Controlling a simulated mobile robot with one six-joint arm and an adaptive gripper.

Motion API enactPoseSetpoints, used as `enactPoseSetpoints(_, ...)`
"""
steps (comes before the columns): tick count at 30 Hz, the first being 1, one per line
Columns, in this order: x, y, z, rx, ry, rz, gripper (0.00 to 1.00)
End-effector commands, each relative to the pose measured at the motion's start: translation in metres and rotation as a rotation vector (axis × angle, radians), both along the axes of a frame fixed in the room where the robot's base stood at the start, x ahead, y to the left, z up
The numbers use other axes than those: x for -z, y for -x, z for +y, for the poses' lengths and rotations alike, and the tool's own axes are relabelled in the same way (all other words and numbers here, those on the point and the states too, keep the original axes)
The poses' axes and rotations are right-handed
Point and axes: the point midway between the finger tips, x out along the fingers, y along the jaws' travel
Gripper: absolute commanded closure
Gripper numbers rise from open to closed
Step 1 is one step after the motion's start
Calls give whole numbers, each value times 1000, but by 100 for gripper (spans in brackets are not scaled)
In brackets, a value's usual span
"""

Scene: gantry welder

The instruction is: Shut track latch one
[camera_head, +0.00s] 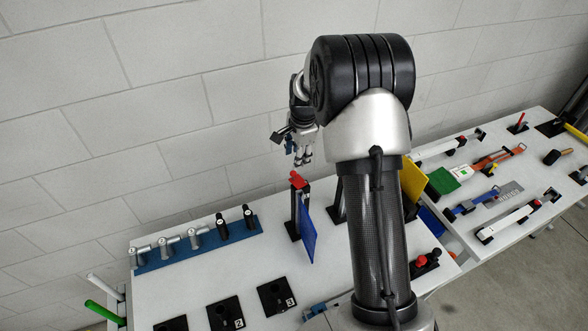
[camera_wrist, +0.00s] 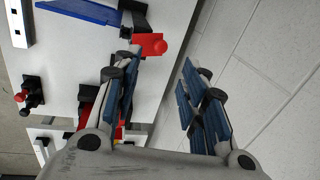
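A red latch piece (camera_head: 297,180) sits on top of a black post with a blue panel (camera_head: 308,232) hanging from it. In the wrist view, the red piece (camera_wrist: 150,45) with its round knob is just beyond the fingertips, and the blue panel (camera_wrist: 80,12) extends to the upper left. I see no label marking it as track latch one. My gripper (camera_head: 304,160) hangs just above the red piece, with a gap between them. In the wrist view, my gripper (camera_wrist: 160,65) has its fingers apart with nothing between them.
A yellow panel (camera_head: 413,180) stands behind my arm. A blue strip (camera_head: 200,245) with several clamps lies at left, and numbered black plates (camera_head: 225,314) lie in front. A second table (camera_head: 480,190) with bars and handles is at right. A block wall (camera_head: 150,100) is close behind.

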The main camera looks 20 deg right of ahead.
Motion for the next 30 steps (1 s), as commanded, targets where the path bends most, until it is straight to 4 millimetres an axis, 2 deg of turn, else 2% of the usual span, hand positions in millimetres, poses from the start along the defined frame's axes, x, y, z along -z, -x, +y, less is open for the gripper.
enactPoseSetpoints(1, 12, -1, 1, 0, -1, 3, 61)
enactPoseSetpoints(6, 47, -8, 1, -1, -1, 3, 61)
enactPoseSetpoints(12, 77, -15, 1, -1, -1, 1, 61)
enactPoseSetpoints(18, 89, -18, 1, -1, 0, -2, 61)
enactPoseSetpoints(26, 90, -18, 1, -1, 0, -1, 61)
enactPoseSetpoints(30, 90, -18, 1, -1, 0, -1, 70)
